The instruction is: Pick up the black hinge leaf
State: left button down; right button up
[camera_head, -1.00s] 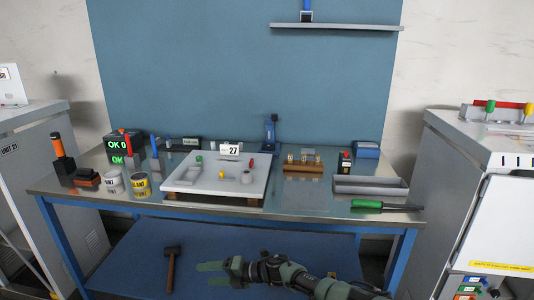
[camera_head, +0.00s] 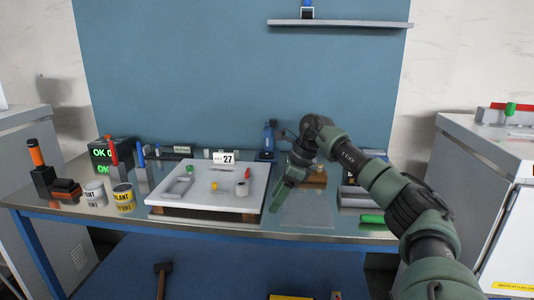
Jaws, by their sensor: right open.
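I cannot make out a black hinge leaf for certain in the head view. My right gripper (camera_head: 283,197) is over the bench, its green fingers pointing down and left, just right of the white board. It is open, and I see nothing between its fingers. My right arm comes in from the lower right and hides part of the bench's right side. My left gripper is out of view.
The white board (camera_head: 168,199) holds a grey part, a white cylinder (camera_head: 242,188) and small coloured pieces. A wooden block (camera_head: 318,180) is partly behind my arm. Two cans (camera_head: 123,197) stand left of the board. A blue tool (camera_head: 268,140) stands at the back.

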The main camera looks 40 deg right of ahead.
aim_at(269, 156)
jog(key=i+l, duration=0.3)
jog(key=l, duration=0.15)
jog(key=i+l, duration=0.25)
jog(key=l, duration=0.2)
jog(key=i+l, duration=0.3)
jog(key=l, duration=0.15)
jog(key=i+l, duration=0.3)
jog(key=l, duration=0.1)
